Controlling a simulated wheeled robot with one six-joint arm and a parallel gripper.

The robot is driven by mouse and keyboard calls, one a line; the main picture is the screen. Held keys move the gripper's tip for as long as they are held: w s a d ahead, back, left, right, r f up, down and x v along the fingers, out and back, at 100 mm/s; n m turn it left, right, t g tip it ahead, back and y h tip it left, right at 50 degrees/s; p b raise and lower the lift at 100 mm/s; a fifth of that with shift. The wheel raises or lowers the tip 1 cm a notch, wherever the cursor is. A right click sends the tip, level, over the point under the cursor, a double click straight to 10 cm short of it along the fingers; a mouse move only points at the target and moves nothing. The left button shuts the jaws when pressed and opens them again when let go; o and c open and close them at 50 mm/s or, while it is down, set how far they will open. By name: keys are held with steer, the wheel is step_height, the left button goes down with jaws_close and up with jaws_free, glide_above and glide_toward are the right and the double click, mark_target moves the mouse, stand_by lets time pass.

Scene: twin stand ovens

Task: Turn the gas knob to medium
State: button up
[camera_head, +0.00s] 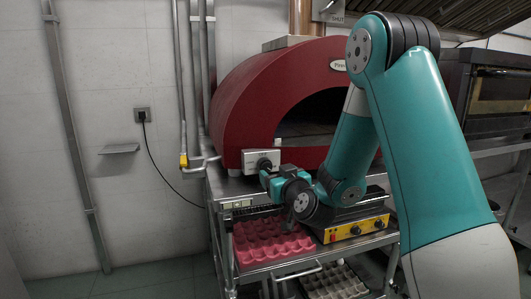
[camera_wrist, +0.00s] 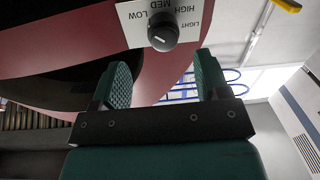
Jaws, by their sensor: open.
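The gas knob (camera_wrist: 162,32) is round and black on a white label plate (camera_wrist: 133,22) at the top of the wrist view. LOW, MED, HIGH and LIGHT are printed around it. A short pale mark shows on its face, but I cannot tell for sure which word it points to. In the head view the knob (camera_head: 264,164) sits on a light box at the red oven's front left. My gripper (camera_wrist: 162,62) is open and empty. Its two fingers lie either side of the knob's line, with the knob apparently beyond the fingertips. In the head view my gripper (camera_head: 271,178) is close to the knob, partly hiding it.
The red domed oven (camera_head: 240,95) stands behind on a steel stand. Below my gripper are a red egg-tray-like stack (camera_head: 262,243) and a yellow-fronted appliance (camera_head: 357,229). A gas pipe with a yellow valve (camera_head: 184,161) is at left. A second oven (camera_head: 497,92) stands at right.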

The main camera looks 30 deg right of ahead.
mark_target(268, 165)
steer(key=p+x, duration=0.5)
steer(key=shift+w+a+r, duration=0.15)
steer(key=shift+r, duration=0.25)
steer(key=shift+w+f+p, duration=0.1)
steer(key=shift+w+p, duration=0.6)
steer(key=shift+w+d+f, duration=0.2)
steer(key=shift+w+d, duration=0.05)
steer(key=shift+w, duration=0.05)
steer(key=c, duration=0.9)
steer(key=shift+a, duration=0.2)
steer(key=shift+d, duration=0.15)
